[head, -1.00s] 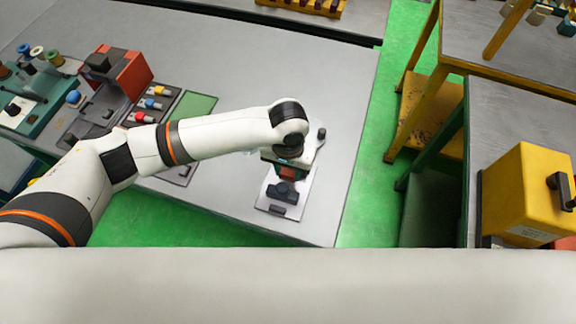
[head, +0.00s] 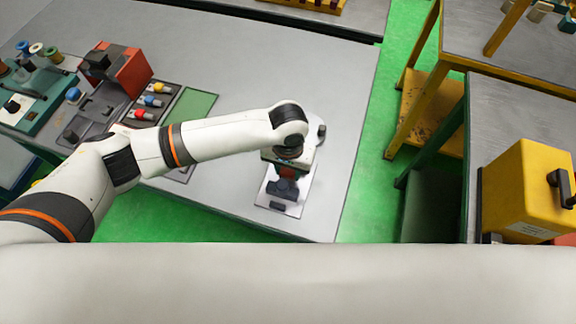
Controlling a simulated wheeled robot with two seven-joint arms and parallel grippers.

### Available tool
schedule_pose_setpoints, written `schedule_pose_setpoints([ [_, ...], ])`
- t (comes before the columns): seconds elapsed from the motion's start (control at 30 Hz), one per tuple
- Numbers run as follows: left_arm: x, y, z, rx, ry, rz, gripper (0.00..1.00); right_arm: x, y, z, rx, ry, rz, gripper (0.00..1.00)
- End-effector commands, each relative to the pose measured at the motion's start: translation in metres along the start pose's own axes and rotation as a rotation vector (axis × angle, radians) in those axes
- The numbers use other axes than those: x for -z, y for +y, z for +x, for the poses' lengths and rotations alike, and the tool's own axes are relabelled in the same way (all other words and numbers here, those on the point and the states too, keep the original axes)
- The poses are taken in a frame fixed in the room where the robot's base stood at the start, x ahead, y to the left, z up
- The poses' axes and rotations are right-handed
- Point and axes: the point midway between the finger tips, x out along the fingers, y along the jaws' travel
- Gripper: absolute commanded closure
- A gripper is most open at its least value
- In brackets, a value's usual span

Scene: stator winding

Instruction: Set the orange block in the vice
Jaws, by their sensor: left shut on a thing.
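My left arm reaches in from the left, and its wrist hangs over a small vice (head: 283,189) with a dark jaw on a light base plate. My left gripper (head: 286,168) points down at the vice and is shut on the orange block (head: 287,172). Only a small reddish-orange part of the block shows below the wrist, close to the dark jaw. The wrist hides the fingertips and most of the block. I cannot tell whether the block touches the vice. My right gripper is not in view.
A red-orange machine (head: 124,68), a teal fixture with spools (head: 40,98) and a tray with coloured pieces (head: 152,100) stand at the left of the grey table (head: 230,60). A yellow box (head: 528,190) stands on the right bench. The table's middle is clear.

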Motion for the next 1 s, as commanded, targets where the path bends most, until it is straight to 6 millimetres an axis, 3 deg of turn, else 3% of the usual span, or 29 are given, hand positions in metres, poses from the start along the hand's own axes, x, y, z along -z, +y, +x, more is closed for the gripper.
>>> schedule_pose_setpoints([
  [1.0,0.000,0.000,0.011,0.000,-0.001,0.000,0.85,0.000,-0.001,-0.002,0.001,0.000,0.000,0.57],
])
